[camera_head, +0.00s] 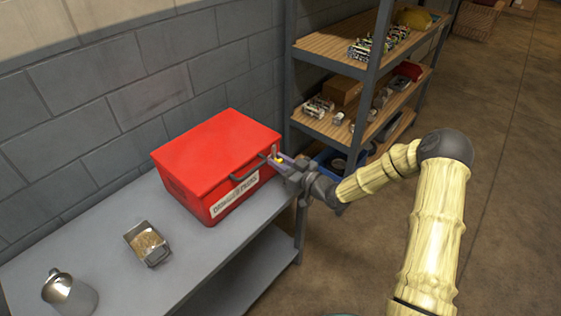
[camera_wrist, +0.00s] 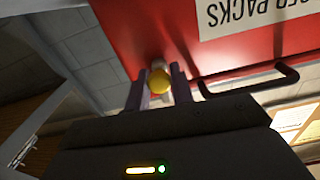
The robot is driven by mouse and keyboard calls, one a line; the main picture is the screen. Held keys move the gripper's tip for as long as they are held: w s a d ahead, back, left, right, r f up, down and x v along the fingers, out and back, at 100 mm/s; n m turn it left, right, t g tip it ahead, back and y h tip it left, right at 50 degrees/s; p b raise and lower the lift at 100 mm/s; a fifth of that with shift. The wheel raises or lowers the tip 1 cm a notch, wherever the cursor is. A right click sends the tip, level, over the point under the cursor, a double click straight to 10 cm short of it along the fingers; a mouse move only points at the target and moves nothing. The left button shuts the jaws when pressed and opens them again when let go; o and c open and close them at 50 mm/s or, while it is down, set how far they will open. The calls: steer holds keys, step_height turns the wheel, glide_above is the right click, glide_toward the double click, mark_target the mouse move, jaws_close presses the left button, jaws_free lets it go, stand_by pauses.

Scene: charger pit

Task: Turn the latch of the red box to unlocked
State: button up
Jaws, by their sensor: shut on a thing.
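The red box (camera_head: 215,155) sits shut on the grey bench, with a dark handle (camera_head: 245,176) and a white label on its front. Its front also shows in the wrist view (camera_wrist: 190,25). The latch (camera_wrist: 159,82) has a yellow round end and lies between the two fingers of my gripper (camera_wrist: 158,92), which is shut on it. In the head view my gripper (camera_head: 280,158) is at the right end of the box front, right of the handle. The fingers hide part of the latch, and I cannot tell which way it is turned.
The bench (camera_head: 110,215) also holds a metal tray of grain-like bits (camera_head: 148,243) and a metal canister (camera_head: 68,293). A shelf rack (camera_head: 340,60) with assorted parts stands right of the box. A block wall is behind. Open floor (camera_head: 510,190) lies at the right.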

steer(key=m+p, duration=0.2)
steer(key=m, duration=0.2)
steer(key=shift+d, duration=0.15)
steer(key=m+p, duration=0.1)
steer(key=m, duration=0.3)
steer(key=shift+w+m, duration=0.1)
steer(key=shift+m, duration=0.3)
steer(key=m, duration=0.3)
steer(key=shift+f+m+p, duration=0.1)
steer(key=shift+m+p, duration=0.3)
steer(key=m, duration=0.4)
steer(key=shift+f+m, duration=0.1)
steer(key=shift+m, duration=0.2)
steer(key=o, duration=0.8)
steer(key=shift+o, duration=0.2)
steer(key=v, duration=1.7)
steer(key=shift+d, duration=0.2)
